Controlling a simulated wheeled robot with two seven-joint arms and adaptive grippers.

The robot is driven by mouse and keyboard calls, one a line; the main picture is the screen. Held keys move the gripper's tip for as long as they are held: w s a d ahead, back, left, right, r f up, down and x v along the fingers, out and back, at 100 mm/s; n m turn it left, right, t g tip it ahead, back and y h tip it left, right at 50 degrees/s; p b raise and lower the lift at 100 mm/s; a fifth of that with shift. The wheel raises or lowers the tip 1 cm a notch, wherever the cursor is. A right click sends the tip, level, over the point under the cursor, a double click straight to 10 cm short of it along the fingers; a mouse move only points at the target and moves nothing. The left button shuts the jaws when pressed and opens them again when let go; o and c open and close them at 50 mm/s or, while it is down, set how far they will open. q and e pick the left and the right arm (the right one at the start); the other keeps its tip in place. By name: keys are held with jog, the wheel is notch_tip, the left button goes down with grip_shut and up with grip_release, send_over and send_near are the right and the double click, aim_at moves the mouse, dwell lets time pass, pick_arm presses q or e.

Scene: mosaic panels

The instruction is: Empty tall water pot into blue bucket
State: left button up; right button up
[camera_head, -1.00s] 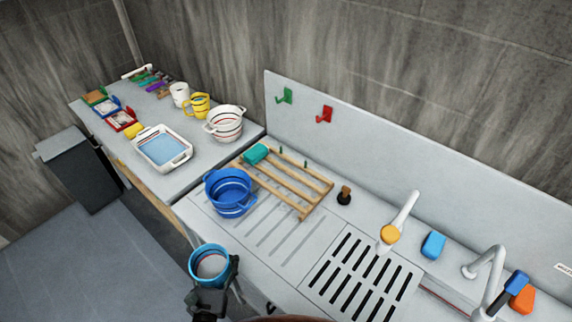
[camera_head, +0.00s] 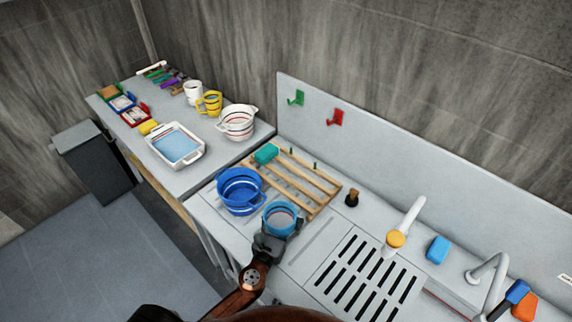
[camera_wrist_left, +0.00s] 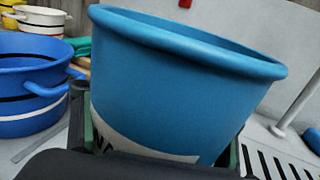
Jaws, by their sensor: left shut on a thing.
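The pot is above the drainboard, just right of and nearer than the blue bucket (camera_head: 240,192). In the left wrist view the pot (camera_wrist_left: 175,90) fills the middle, slightly tilted, between the dark fingers. The blue bucket (camera_wrist_left: 30,75) stands at the left there, apart from the pot, with black and white bands and side handles. My right gripper is not in view.
A wooden rack (camera_head: 318,182) with a teal sponge (camera_head: 266,153) lies behind the bucket.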

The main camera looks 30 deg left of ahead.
pick_arm(q)
jog(key=w+a+r+n+y+p, duration=0.1)
jog(key=w+a, duration=0.4)
jog(key=w, duration=0.2)
jog(key=w+a+r+y+p, duration=0.1)
jog(key=w+a, duration=0.3)
jog(key=w, duration=0.4)
jog(key=shift+a+r+n+p, duration=0.35)
jog(key=shift+r+n+p, duration=0.05)
jog(key=shift+r+p, duration=0.4)
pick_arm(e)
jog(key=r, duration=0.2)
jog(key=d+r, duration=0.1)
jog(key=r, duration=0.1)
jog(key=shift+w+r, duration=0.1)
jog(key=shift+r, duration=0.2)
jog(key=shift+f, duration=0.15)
pick_arm(q)
jog(key=shift+a+f+n+b, duration=0.2)
jog(key=shift+a+n+b, duration=0.1)
jog(key=shift+n+b, duration=0.8)
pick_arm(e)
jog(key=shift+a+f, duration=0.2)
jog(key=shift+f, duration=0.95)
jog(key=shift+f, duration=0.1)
